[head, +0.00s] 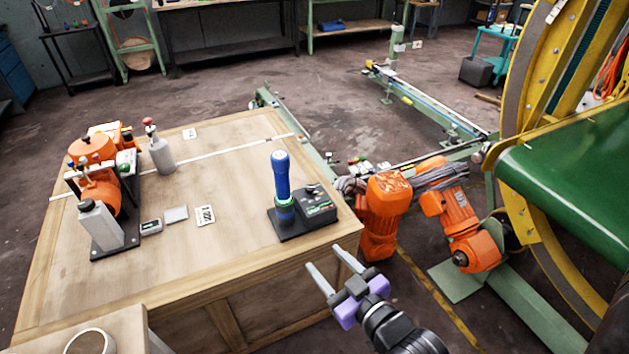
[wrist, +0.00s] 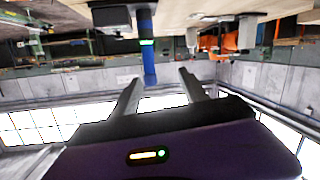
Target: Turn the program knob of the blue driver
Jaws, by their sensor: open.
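The blue driver (head: 282,180) stands upright in a black stand near the right front corner of the wooden table. A dark control box (head: 315,203) with small green marks sits beside it on the same base. The knob is too small to make out. My gripper (head: 328,270) is open and empty, in front of the table's right corner and apart from the driver. In the wrist view the picture is upside down; the driver (wrist: 148,50) hangs beyond and above my open fingers (wrist: 160,90), with a green glowing ring on it.
The wooden table (head: 240,240) also holds a grey bottle (head: 161,156), small cards (head: 204,215) and an orange machine (head: 98,185) at the left.

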